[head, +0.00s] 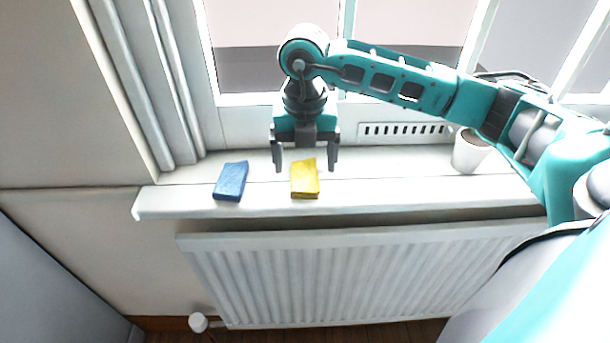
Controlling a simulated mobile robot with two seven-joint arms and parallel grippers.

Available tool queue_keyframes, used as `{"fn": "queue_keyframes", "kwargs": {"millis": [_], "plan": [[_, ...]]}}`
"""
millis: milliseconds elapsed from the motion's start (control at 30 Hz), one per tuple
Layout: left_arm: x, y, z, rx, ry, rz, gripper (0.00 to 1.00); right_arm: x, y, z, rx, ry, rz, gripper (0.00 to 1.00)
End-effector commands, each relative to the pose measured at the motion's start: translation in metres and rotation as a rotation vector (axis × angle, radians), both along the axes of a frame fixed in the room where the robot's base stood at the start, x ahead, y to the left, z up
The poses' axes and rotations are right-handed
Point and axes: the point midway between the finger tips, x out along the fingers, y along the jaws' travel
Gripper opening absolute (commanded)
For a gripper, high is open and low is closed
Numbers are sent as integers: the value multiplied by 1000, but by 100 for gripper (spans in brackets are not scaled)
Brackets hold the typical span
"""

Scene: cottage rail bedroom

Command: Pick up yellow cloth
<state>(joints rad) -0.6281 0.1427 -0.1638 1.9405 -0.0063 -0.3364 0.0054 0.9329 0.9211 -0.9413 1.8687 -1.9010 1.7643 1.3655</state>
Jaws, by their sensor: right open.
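The yellow cloth (305,181) is a small folded block lying on the white window sill in the head view. My right gripper (305,168) points down over the cloth, with its two fingers spread apart. The left finger is to the left of the cloth and the right finger is to its right. The gripper holds nothing. I cannot tell how high the fingertips are above the sill. My left gripper is not in view.
A blue folded cloth (231,181) lies on the sill (400,188) to the left. A white pot (469,151) stands at the right, near my arm. A radiator (350,275) is below the sill, and the window is behind. The sill between cloth and pot is clear.

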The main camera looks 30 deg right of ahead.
Motion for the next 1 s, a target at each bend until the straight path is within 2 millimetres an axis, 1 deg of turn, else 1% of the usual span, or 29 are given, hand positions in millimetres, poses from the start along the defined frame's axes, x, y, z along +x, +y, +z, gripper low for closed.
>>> {"fn": "queue_keyframes", "kwargs": {"millis": [33, 100, 200, 467, 1000], "plan": [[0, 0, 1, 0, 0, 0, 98, -1, -1, -9, 0, 4, -2, 87], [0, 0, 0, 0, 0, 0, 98, -1, -1, -19, 0, 4, -2, 87], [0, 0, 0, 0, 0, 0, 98, 0, -1, -28, 0, 1, -1, 87], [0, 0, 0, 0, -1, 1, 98, 0, 0, -30, 0, -1, 0, 87], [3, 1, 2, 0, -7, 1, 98, 0, 0, -29, 1, -1, 0, 36]]}}
